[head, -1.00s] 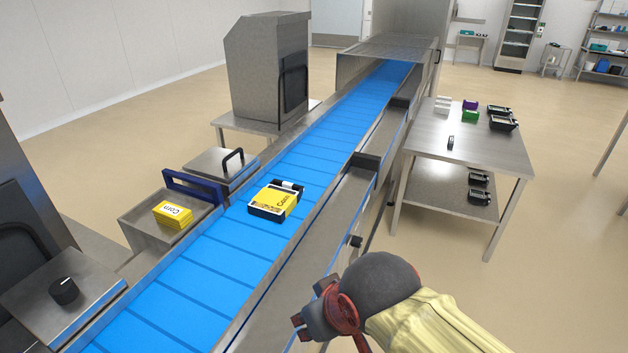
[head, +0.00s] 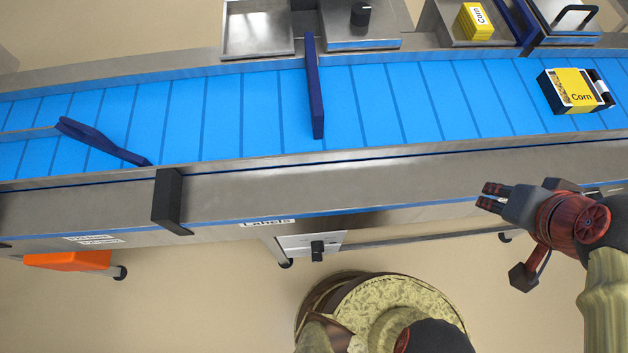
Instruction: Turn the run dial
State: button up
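Two black dials show in the head view, and I cannot tell from any marking which is the run dial. One dial (head: 360,14) stands on top of a steel box (head: 377,36) at the far side of the conveyor. The other dial (head: 317,250) is on a small pale panel (head: 296,241) under the conveyor's near side. My gripper (head: 483,196) is at the right, over the conveyor's near edge. It looks open and empty, its fingers pointing left, apart from both dials.
The blue conveyor belt (head: 262,115) crosses the view, with dark blue guide bars (head: 315,90) over it. A black block (head: 170,202) and an orange box (head: 68,261) are at left. Floor is clear in front.

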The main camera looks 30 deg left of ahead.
aim_at(317, 246)
jog(key=k+u, duration=0.1)
jog(key=u, duration=0.3)
jog(key=k+u, duration=0.1)
jog(key=u, duration=0.65)
jog(key=k+j+u, duration=0.1)
jog(key=u, duration=0.3)
